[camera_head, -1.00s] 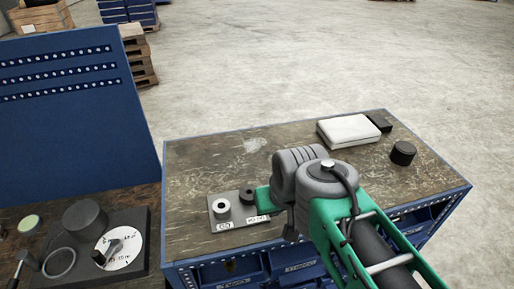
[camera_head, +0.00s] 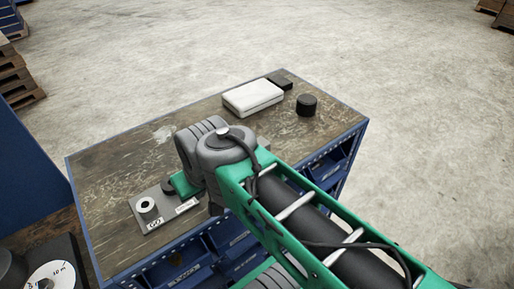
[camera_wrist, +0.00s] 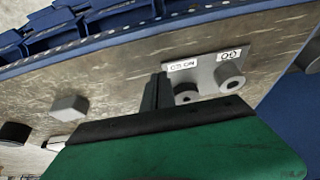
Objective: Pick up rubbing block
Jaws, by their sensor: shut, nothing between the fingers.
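A small pale grey block (camera_wrist: 68,105), which looks like the rubbing block, lies on the worn workbench top in the wrist view. It is not visible in the head view, where my arm covers part of the bench. A dark block (camera_head: 280,83) at the back of the bench could also be it; I cannot tell for certain. My gripper (camera_wrist: 156,92) shows dark fingers closed together with nothing between them. It is over the bench beside the gauge plate, apart from the grey block. In the head view my arm hides the fingers.
The gauge plate (camera_head: 157,222) carries a light ring (camera_head: 147,206) and a dark knob. A white case (camera_head: 252,98) and a black cylinder (camera_head: 306,105) stand on the workbench (camera_head: 110,170). A white dial (camera_head: 50,277) sits on the neighbouring bench. The bench's back left is clear.

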